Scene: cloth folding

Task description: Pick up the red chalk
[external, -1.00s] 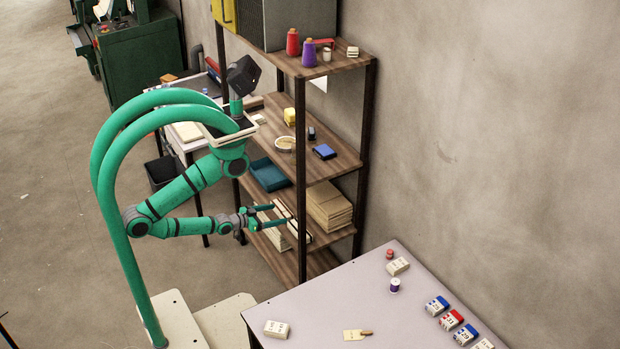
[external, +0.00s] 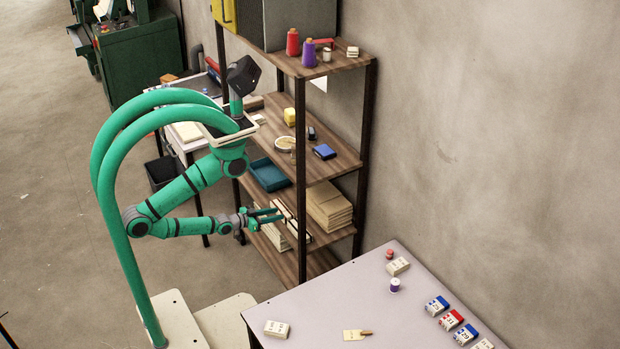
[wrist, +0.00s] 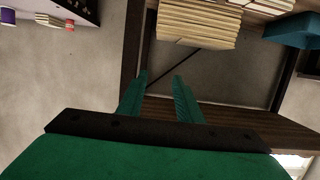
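I cannot tell for certain which item is the red chalk. A small red-and-white box (external: 451,320) lies on the grey table (external: 330,302) between two blue-and-white boxes, at the right in the external view. My gripper (external: 281,214) is in front of the lower shelves, left of the table and well away from that box. In the wrist view my gripper's two green fingers (wrist: 160,78) stand apart with nothing between them, so it is open and empty.
A wooden shelf rack (external: 301,190) stands beside my gripper, with stacked boards (external: 328,206) and a teal tray (external: 269,174). The table also holds a red spool (external: 389,254), a purple spool (external: 395,285) and pale blocks (external: 277,329). The table's middle is clear.

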